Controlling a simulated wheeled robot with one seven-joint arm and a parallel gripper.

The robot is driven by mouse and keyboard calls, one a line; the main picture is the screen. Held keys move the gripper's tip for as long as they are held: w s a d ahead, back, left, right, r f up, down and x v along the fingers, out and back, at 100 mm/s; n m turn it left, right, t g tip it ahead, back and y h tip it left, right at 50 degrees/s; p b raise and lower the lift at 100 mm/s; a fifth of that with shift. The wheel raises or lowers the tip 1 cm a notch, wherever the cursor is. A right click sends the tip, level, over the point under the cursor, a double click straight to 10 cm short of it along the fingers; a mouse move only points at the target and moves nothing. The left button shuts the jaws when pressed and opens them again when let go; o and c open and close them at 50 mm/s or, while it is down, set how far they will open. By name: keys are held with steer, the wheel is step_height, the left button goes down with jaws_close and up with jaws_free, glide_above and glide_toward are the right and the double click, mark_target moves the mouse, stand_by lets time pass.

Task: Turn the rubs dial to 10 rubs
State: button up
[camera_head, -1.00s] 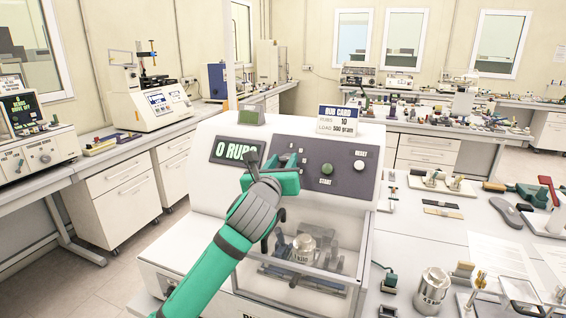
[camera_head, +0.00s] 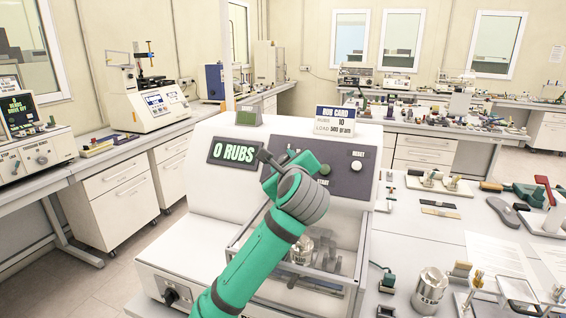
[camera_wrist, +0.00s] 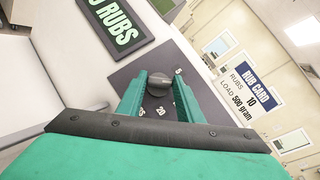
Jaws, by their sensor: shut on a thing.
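The rubs dial (camera_wrist: 157,83) is a dark round knob on the grey control panel (camera_wrist: 128,80) in the wrist view. My gripper (camera_wrist: 158,90) has a green finger on each side of it and is shut on it. Small white marks, one reading 20, show around the knob; where its pointer stands I cannot tell. In the head view my gripper (camera_head: 298,160) is against the machine's panel (camera_head: 340,170) and hides the dial. The display (camera_head: 235,152) reads 0 RUBS. The rub card (camera_head: 348,119) gives 10 rubs and a 500 gram load.
A clear-walled chamber (camera_head: 325,262) is below the panel. The bench on the right (camera_head: 440,235) holds a metal weight (camera_head: 430,288), papers and small tools.

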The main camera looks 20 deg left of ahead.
steer(key=shift+n, duration=0.3)
steer(key=o, duration=1.1)
steer(key=v, duration=1)
steer(key=shift+s+d+r, duration=0.15)
steer(key=shift+s+d, duration=0.1)
steer(key=shift+s, duration=0.05)
steer(key=shift+a, duration=0.15)
